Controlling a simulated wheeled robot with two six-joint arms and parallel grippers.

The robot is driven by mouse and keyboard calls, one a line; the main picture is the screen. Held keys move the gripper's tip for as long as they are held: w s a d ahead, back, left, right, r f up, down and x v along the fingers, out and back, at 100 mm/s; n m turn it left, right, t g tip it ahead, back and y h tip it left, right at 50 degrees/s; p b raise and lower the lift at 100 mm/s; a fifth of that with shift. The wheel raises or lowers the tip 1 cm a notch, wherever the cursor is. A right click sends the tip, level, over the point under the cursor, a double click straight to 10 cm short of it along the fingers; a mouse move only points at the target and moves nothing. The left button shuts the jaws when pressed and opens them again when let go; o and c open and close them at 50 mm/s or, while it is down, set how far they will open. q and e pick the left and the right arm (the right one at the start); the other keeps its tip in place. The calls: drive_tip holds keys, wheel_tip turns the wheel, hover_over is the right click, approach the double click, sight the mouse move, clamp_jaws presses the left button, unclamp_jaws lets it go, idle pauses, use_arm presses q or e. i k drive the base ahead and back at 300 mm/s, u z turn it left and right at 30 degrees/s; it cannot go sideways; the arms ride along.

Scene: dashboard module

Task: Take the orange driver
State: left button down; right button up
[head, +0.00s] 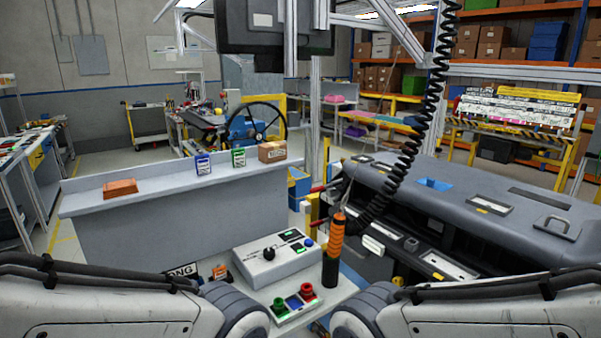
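The orange driver (337,238) hangs upright near the middle of the head view, below a coiled black cable (408,145). Its upper body is orange with dark bands and its lower end is black. Neither gripper shows in this view. Nothing of mine is seen touching the driver.
A grey control box (268,262) and a button panel (298,303) with green and red knobs sit just below. The dark dashboard module (480,200) fills the right. A grey shelf (160,187) at left carries an orange stack (120,187) and small boxes. A monitor (262,28) hangs above.

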sight(337, 225)
drive_tip(key=k, duration=1.3)
drive_tip(key=u, duration=0.85)
drive_tip(key=i, duration=1.3)
drive_tip(key=z, duration=0.5)
drive_tip(key=i, duration=0.55)
drive_tip(key=z, duration=0.5)
